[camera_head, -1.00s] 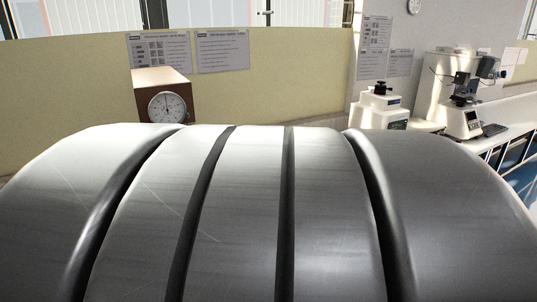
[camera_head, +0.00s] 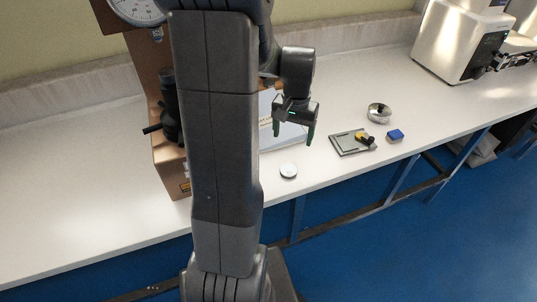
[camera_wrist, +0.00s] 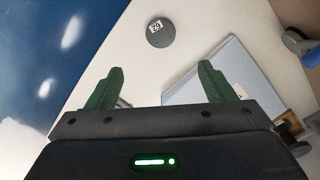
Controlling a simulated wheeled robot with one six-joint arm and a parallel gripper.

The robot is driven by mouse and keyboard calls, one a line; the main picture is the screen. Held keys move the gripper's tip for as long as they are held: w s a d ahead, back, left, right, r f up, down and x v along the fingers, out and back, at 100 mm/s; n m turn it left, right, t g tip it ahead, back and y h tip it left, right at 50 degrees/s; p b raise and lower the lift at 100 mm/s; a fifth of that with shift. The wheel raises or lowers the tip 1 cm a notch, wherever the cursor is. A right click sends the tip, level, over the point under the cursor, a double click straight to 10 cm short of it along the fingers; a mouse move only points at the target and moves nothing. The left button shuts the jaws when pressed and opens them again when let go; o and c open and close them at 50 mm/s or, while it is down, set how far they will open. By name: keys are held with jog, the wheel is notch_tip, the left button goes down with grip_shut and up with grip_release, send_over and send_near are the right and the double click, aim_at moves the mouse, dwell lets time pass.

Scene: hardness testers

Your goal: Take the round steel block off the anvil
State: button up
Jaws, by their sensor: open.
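My gripper (camera_head: 294,128) is open and empty above the bench, its two green fingers pointing down. In the wrist view my gripper (camera_wrist: 161,72) has a clear gap between its fingers. A small round disc (camera_head: 288,170) lies flat on the white bench near its front edge, apart from my gripper. In the wrist view the disc (camera_wrist: 160,33) is grey with a small white number label, beyond the fingertips. The brown tester (camera_head: 146,72) with a dial stands at left. Its dark screw (camera_head: 169,120) shows beside my arm. The anvil top is hidden, so I cannot tell what is on it.
A pale blue folder or sheet (camera_head: 285,137) lies behind the disc. A white machine (camera_head: 455,45) stands farther right. The bench between is clear.

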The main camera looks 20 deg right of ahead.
send_over(289, 169)
notch_tip(289, 169, down, 9)
jog(key=shift+w+d+r, duration=0.1)
jog(key=shift+r, duration=0.1)
jog(key=shift+a+f, duration=0.2)
jog(key=shift+f, duration=2.45)
jog(key=c, duration=1.4)
jog(key=shift+r, duration=0.15)
